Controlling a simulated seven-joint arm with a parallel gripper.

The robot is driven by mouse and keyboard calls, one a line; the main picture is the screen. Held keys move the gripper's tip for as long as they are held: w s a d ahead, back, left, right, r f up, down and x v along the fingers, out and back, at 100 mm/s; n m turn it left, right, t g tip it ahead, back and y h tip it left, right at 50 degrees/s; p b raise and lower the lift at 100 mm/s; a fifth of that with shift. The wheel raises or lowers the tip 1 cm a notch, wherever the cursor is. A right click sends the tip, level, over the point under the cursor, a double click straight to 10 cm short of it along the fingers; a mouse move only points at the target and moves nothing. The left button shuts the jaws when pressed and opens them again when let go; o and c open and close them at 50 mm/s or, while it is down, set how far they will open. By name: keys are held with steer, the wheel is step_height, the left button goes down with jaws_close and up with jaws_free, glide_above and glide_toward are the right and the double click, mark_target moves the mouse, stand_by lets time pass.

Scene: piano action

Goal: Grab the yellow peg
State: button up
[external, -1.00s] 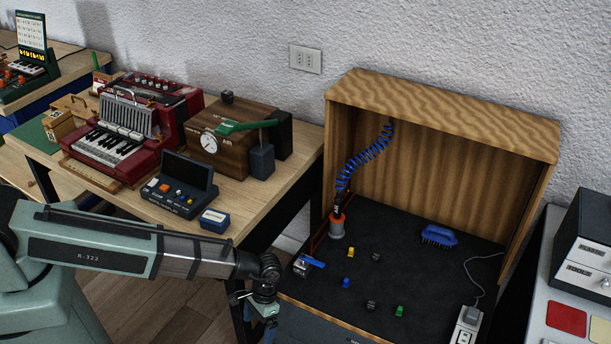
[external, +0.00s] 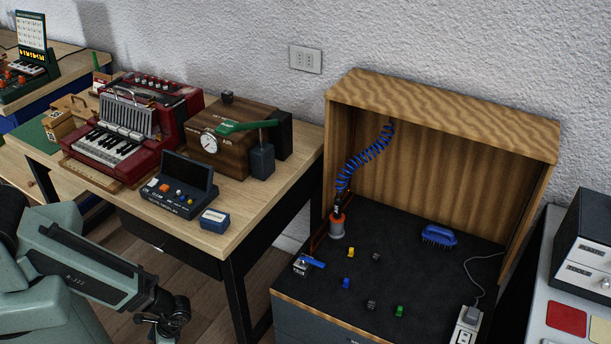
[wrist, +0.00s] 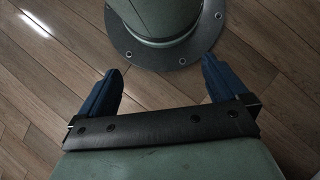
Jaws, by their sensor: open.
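The yellow peg (external: 351,253) is a small block on the dark floor of the open wooden cabinet, right of the orange-and-grey holder. It stands clear, with free space around it. My gripper (wrist: 162,68) is open and empty in the wrist view, its two blue fingers spread wide above the wooden floor. In the external view my wrist is at the bottom edge, left of the cabinet and well away from the peg; the fingers are not clearly seen there. The peg is not in the wrist view.
Near the peg lie a blue peg (external: 346,283), a green peg (external: 399,311) and dark pegs (external: 371,305). A desk (external: 232,222) stands left of the cabinet.

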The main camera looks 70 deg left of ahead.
steer(key=shift+s+a, duration=0.15)
steer(key=shift+s, duration=0.35)
steer(key=c, duration=1)
steer(key=shift+o, duration=0.2)
steer(key=shift+w+f, duration=0.1)
